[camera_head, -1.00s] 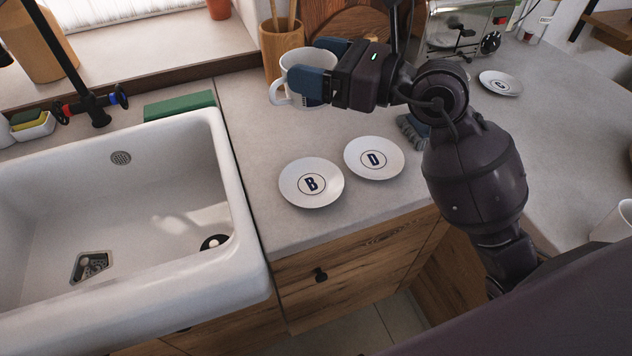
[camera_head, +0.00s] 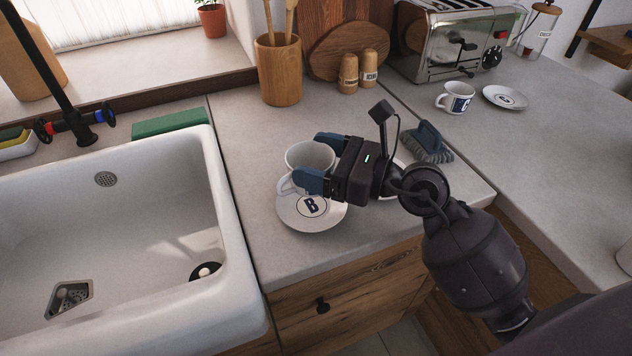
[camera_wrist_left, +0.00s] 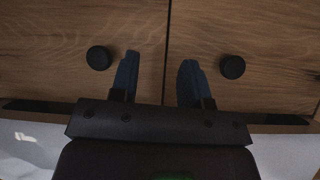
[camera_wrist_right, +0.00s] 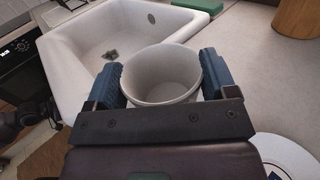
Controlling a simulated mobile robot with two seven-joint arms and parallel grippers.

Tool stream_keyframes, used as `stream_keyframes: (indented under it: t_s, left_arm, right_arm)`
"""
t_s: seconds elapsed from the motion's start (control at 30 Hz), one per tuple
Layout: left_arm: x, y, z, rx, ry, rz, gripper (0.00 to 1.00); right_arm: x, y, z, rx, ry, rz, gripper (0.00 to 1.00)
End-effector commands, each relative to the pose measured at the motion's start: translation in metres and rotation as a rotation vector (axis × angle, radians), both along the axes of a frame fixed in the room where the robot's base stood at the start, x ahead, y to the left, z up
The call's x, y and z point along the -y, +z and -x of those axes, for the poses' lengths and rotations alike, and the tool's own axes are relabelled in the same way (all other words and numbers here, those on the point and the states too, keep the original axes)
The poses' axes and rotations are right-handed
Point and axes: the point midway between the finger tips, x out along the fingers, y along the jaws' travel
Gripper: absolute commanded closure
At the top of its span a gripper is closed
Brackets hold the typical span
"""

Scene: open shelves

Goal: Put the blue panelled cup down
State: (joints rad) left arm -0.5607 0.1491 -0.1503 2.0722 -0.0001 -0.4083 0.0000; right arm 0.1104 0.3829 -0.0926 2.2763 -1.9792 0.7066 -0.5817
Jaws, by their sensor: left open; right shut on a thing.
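A white cup (camera_head: 308,156) with its handle to the left is between the fingers of my right gripper (camera_head: 306,160), which is shut on it. It is upright over the back part of the white saucer marked B (camera_head: 293,217); whether it touches the saucer I cannot tell. Any blue panel on it is hidden now. In the right wrist view the cup (camera_wrist_right: 160,80) is empty, with a blue finger on each side. My left gripper (camera_wrist_left: 160,68) is open and empty before wooden fronts with knobs, out of the head view.
The saucer marked D is mostly hidden behind my right gripper. A scrub brush (camera_head: 430,143) lies behind. A cup with a blue panel (camera_head: 456,98) stands by the toaster (camera_head: 440,40) and another saucer (camera_head: 505,97). The sink (camera_head: 120,210) is at left. Counter behind the held cup is clear.

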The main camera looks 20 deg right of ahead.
Motion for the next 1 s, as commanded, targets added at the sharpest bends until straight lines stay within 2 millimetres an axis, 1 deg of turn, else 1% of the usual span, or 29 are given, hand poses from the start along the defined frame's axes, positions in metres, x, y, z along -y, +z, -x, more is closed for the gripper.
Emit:
stream_keyframes:
  t_s: [0.03,0.1,0.2,0.3,0.4,0.53,0.67,0.87,0.9,0.97,1.0]
  left_arm:
    - [0.000,-0.006,0.001,-0.007,-0.001,-0.001,0.57]
    - [0.000,-0.013,0.003,-0.018,-0.003,-0.002,0.57]
    - [0.000,-0.021,0.005,-0.031,-0.005,-0.003,0.57]
    - [0.001,-0.023,0.004,-0.033,-0.006,-0.003,0.57]
    - [0.001,-0.018,0.001,-0.022,-0.008,-0.002,0.57]
    - [0.002,-0.014,0.000,-0.015,-0.009,-0.001,0.57]
    - [0.002,-0.015,0.000,-0.017,-0.009,-0.001,0.57]
    - [0.002,-0.020,0.002,-0.026,-0.007,0.000,0.57]
    - [0.002,-0.020,0.002,-0.026,-0.006,0.001,0.57]
    - [0.002,-0.020,0.002,-0.025,-0.006,0.001,0.57]
    - [0.003,-0.020,0.002,-0.025,-0.004,0.002,0.57]
  right_arm:
    - [0.000,-0.011,0.000,-0.009,0.000,-0.001,0.50]
    - [0.000,-0.025,0.000,-0.011,0.000,-0.002,0.50]
    - [0.000,-0.041,0.000,-0.012,0.000,-0.001,0.50]
    - [0.000,-0.051,0.000,-0.009,0.000,-0.002,0.50]
    - [0.000,-0.053,0.000,-0.004,0.000,-0.001,0.50]
    - [0.000,-0.052,0.000,-0.001,0.000,-0.002,0.50]
    - [0.000,-0.052,0.000,-0.001,0.000,-0.001,0.50]
    - [0.000,-0.057,0.000,-0.004,0.001,-0.002,0.51]
    - [0.000,-0.057,0.000,-0.004,0.001,0.000,0.19]
    - [0.000,-0.057,0.000,-0.003,0.001,-0.001,0.10]
    - [0.000,-0.057,0.000,-0.004,0.001,0.000,0.03]
